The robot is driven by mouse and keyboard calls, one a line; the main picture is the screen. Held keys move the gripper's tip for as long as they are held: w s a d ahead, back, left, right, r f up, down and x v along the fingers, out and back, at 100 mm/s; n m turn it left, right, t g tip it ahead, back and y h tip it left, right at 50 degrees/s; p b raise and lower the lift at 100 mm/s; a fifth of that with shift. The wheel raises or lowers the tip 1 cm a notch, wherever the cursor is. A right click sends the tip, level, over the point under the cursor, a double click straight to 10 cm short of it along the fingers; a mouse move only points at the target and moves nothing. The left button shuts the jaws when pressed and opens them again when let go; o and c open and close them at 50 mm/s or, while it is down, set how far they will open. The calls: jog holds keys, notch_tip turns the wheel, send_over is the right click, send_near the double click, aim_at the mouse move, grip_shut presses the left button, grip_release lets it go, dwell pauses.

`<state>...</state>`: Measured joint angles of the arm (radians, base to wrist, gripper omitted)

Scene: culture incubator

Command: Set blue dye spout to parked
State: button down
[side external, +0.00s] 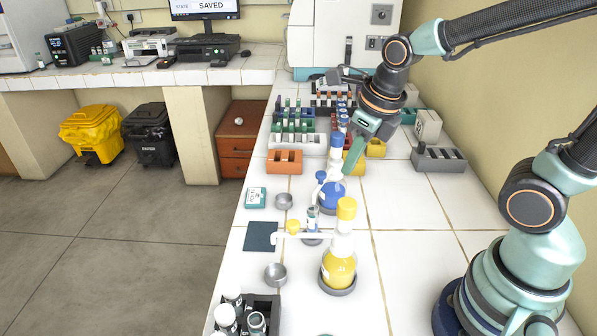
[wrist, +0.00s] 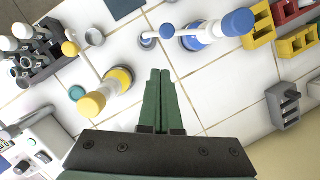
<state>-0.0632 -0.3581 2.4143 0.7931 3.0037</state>
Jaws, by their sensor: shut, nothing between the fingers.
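The blue dye bottle (side external: 332,196) stands upright on the bench, with a blue cap; it also shows in the wrist view (wrist: 196,38). Its white spout arm with a blue knob (side external: 320,175) reaches out from the neck; in the wrist view the knob (wrist: 167,31) is left of the bottle. The spout's end appears to be over or close to a small vial (side external: 312,217); exact alignment cannot be told. My gripper (side external: 357,168) is shut and empty, pointing down just right of and behind the bottle, apart from the spout. In the wrist view its fingertips (wrist: 160,73) are together.
A yellow dye bottle (side external: 339,268) with its own spout stands nearer the camera. Small grey cups (side external: 284,201), a dark pad (side external: 261,236) and a teal box (side external: 256,197) lie left. Coloured racks (side external: 285,162) stand behind. Right of the bottles the tiles are clear.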

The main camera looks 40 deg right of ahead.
jog(key=v, duration=0.7)
jog(key=shift+d, duration=0.1)
jog(key=shift+s+d, duration=0.45)
jog(key=shift+d, duration=0.25)
jog(key=w+a+f, duration=0.1)
jog(key=w+f, duration=0.5)
jog(key=f, duration=0.4)
jog(key=shift+w+a+f, duration=0.2)
jog(key=shift+w, duration=0.15)
